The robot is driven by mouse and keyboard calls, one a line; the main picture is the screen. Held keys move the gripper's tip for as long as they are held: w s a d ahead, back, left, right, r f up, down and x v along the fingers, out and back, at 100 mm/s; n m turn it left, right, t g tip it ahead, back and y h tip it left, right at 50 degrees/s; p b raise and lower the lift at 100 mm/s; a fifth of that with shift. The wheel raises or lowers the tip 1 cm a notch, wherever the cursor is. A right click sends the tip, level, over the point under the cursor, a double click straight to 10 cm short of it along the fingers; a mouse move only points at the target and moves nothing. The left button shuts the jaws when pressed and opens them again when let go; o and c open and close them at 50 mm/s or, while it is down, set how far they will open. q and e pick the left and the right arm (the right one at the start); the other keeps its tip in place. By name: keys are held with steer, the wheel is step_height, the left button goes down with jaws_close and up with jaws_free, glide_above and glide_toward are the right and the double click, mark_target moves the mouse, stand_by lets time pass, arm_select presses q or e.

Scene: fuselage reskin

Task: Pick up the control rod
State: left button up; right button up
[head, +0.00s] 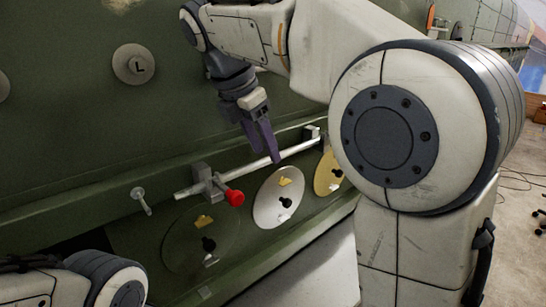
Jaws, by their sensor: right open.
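The control rod (245,167) is a long pale bar lying along the green fuselage wall, rising slightly toward the right. It rests in a grey clamp (205,184) with a red knob near its left end and a bracket (311,133) near its right end. My right gripper (274,157) comes down from above, its purple fingers open. Its fingertips overlap the rod's middle in the picture; I cannot tell whether they touch or straddle it. Of my left arm, only a part (105,280) shows at the lower left; its gripper is out of view.
Round discs, one green (188,248), one silver (268,212) and one yellow (323,176), lie below the rod. A bolt-like peg (141,199) sticks out left of the clamp. A disc marked L (133,64) is on the upper wall. Cables lie on the floor at right.

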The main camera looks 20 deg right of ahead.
steer(key=shift+d+f, duration=0.25)
steer(key=shift+f, duration=0.25)
jaws_close()
steer(key=shift+r, duration=0.15)
